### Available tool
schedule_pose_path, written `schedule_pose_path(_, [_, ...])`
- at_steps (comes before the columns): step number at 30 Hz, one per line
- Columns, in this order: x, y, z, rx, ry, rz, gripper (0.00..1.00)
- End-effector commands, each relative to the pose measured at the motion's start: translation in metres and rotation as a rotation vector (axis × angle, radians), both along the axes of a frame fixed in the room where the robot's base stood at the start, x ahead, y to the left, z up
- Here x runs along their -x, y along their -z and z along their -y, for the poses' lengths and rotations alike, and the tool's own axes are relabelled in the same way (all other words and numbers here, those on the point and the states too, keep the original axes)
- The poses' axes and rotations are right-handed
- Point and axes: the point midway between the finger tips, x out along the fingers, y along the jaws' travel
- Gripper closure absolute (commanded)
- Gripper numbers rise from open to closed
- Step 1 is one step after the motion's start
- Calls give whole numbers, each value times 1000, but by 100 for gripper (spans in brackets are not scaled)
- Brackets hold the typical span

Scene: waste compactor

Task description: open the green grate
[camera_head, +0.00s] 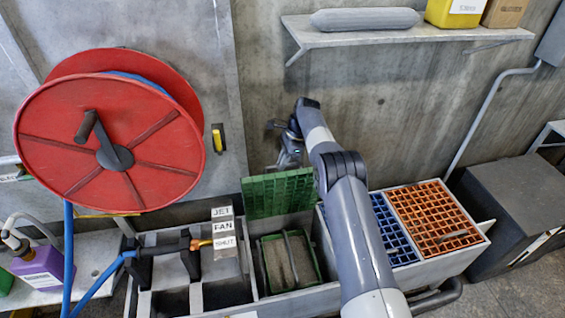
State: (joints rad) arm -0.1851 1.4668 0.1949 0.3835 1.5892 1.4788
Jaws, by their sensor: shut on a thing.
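The green grate (277,194) stands raised, nearly upright, at the back edge of its compartment. The compartment below it, with a green rim (262,272), shows open, and a dark curved handle and a brownish surface are visible inside. My gripper (288,161) is at the grate's top edge, shut on it. The fingertips are small and partly hidden, so the exact contact point is unclear. My arm comes from the lower right and covers the area just right of the grate.
A blue grate (394,232) and an orange grate (435,218) lie flat to the right. A red hose reel (160,160) stands left, with a spray nozzle (180,247) on a grey rack. A wall shelf (400,36) hangs above; a dark box (525,205) is at right.

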Motion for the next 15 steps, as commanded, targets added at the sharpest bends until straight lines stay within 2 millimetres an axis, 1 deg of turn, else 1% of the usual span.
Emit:
schedule_pose_path(1, [3, 11, 2, 8, 0, -14, 100])
schedule_pose_path(4, [3, 11, 2, 8, 0, -14, 100])
schedule_pose_path(5, [3, 11, 2, 8, 0, -14, 87])
schedule_pose_path(6, [3, 11, 2, 8, 0, -14, 84])
schedule_pose_path(12, [2, 7, 1, 5, 0, -10, 67])
schedule_pose_path(15, [2, 6, 1, 3, 1, -8, 66])
